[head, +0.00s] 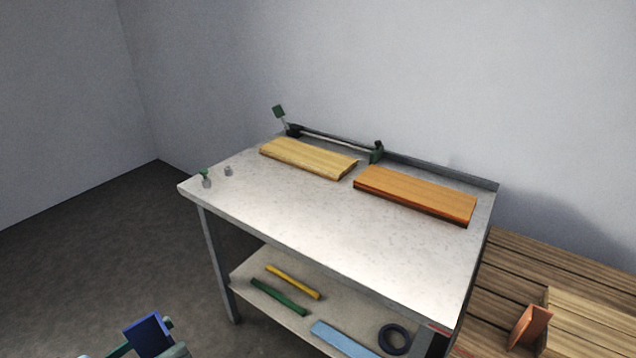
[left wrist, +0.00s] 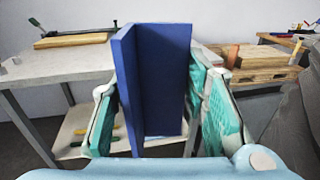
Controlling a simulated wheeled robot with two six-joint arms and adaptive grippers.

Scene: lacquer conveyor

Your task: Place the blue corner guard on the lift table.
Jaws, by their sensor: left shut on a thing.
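The blue corner guard (head: 148,333) is at the bottom left of the head view, in front of the bench. My left gripper (head: 150,347) is shut on it and holds it up in the air, clear of any surface. In the left wrist view the guard (left wrist: 163,80) stands upright as an L of two plates between the green fingers of the gripper (left wrist: 158,120). It hides part of the scene behind. I cannot tell which surface is the lift table; a slatted wooden surface (head: 510,262) lies right of the bench. My right gripper is not in view.
The pale bench (head: 330,205) bears a light board (head: 308,157), an orange-brown board (head: 415,193) and small fittings. Its lower shelf (head: 330,300) holds strips and a dark ring (head: 394,339). An orange corner piece (head: 530,325) stands on the wood at right. The bench's front half is clear.

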